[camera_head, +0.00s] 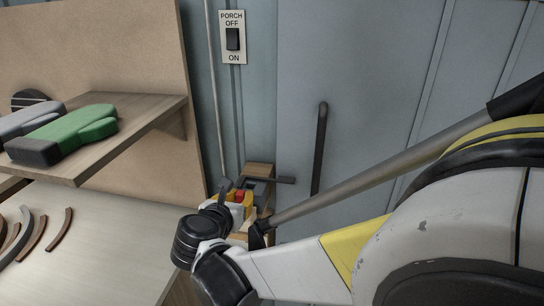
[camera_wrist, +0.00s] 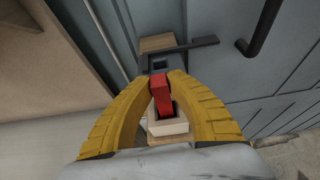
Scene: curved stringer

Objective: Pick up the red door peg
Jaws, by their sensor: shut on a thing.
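The red door peg (camera_wrist: 161,95) is a small red block between the two yellow fingers of my gripper (camera_wrist: 162,82) in the wrist view. My gripper is shut on it near the peg's upper end. The lower end of the peg is at or over a pale square socket (camera_wrist: 168,125) with a dark opening; I cannot tell whether it is still inside. In the head view the red peg (camera_head: 240,195) is a small spot at my yellow gripper (camera_head: 236,199), beside the wall, and my wrist hides part of the area.
A dark latch bar (camera_wrist: 190,46) on a wooden block lies just beyond the gripper. A dark door handle (camera_head: 320,148) is on the blue-grey wall. A shelf (camera_head: 150,110) with green gloves (camera_head: 65,135) stands left, above a bench (camera_head: 110,235) with curved strips (camera_head: 60,230).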

